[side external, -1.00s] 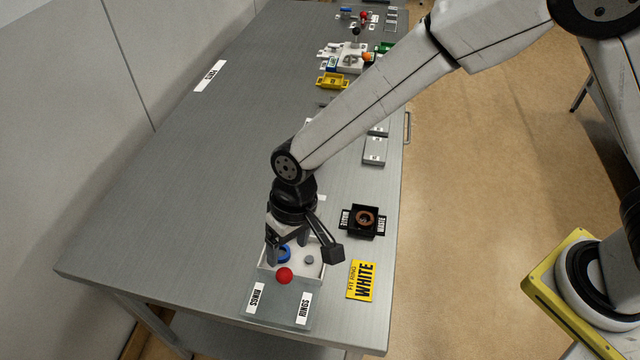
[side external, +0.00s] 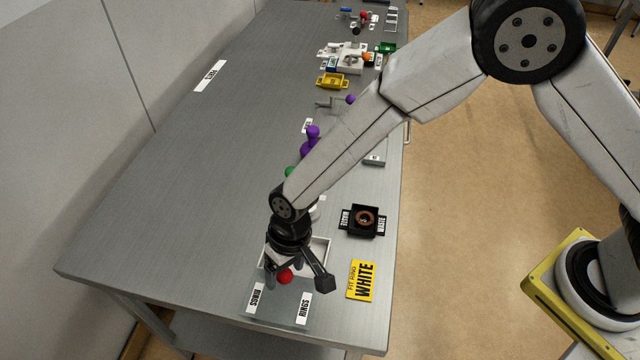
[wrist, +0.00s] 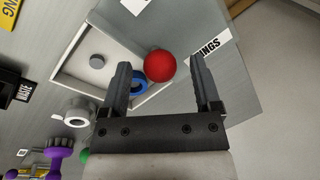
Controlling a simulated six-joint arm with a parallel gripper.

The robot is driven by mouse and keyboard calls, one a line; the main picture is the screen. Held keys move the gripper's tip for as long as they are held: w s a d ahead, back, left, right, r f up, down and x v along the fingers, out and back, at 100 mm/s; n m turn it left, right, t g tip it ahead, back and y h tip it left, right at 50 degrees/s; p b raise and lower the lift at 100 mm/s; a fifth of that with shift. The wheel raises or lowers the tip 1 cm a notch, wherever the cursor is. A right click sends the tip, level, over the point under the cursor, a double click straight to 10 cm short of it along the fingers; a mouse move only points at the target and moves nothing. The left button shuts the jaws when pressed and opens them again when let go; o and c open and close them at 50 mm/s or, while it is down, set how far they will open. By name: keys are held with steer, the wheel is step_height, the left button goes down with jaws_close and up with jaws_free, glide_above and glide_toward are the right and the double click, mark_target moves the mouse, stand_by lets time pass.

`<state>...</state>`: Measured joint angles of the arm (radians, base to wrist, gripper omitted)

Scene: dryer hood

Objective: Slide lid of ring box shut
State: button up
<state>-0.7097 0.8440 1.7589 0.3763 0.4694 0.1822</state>
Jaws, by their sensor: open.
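The ring box (side external: 328,245) is a white-rimmed open tray at the table's near end. In the side view my gripper (side external: 284,279) partly hides the tray.
A black tray with a copper-coloured ring (side external: 365,218) and a yellow "WHITE" card (side external: 361,281) lie to the right. A white ring-shaped part (wrist: 76,111) and purple pieces (side external: 311,140) stand beyond the box.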

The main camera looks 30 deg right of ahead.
steer(key=shift+f, duration=0.3)
jaws_close()
stand_by(1.4)
